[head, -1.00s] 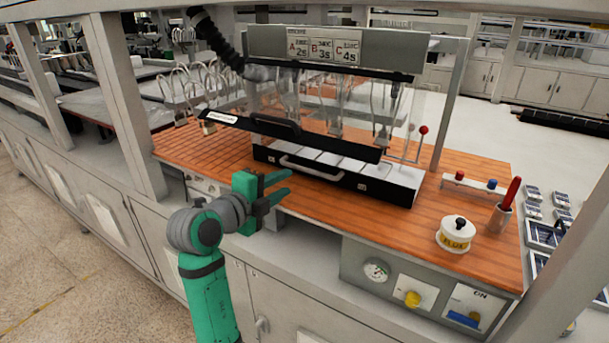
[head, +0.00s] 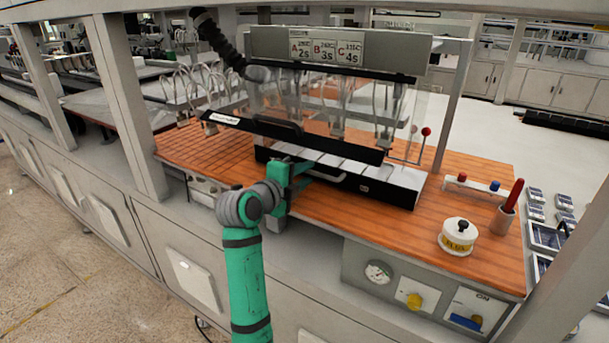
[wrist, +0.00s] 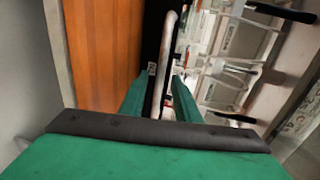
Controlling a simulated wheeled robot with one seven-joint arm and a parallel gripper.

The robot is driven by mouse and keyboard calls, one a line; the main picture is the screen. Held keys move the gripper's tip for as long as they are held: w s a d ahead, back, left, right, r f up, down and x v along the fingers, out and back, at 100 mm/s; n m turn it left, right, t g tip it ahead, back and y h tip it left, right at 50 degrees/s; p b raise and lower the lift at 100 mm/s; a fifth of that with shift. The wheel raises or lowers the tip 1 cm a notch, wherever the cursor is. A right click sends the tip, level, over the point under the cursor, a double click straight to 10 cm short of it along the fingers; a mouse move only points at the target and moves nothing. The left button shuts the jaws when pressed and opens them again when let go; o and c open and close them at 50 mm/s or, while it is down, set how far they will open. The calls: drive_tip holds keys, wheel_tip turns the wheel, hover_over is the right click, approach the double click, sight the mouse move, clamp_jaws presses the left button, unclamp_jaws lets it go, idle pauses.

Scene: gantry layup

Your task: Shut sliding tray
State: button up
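The sliding tray (head: 408,176) is a white, sectioned tray with a black front (head: 375,188), low on the wood-topped bench. Its white sections show in front of the tilted black-edged hood, so it stands partly out. In the wrist view a silver bar handle (wrist: 171,50) runs along the tray's black front.
The clear hood's black lower edge (head: 335,146) hangs close above the tray. A white flux pot (head: 457,237), a cup with a red tool (head: 503,217) and a control panel (head: 420,285) are at the right. The wood top (head: 375,225) before the tray is clear.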

clamp_jaws()
drive_tip(key=shift+w+d+r, duration=0.1)
drive_tip(key=shift+w+d, duration=0.2)
drive_tip(key=shift+w, duration=0.25)
drive_tip(key=shift+w+d, duration=0.25)
drive_tip(key=shift+w, duration=0.3)
unclamp_jaws()
drive_tip(key=v, duration=1)
drive_tip(key=shift+s+a, duration=0.2)
drive_tip(key=shift+s, duration=0.15)
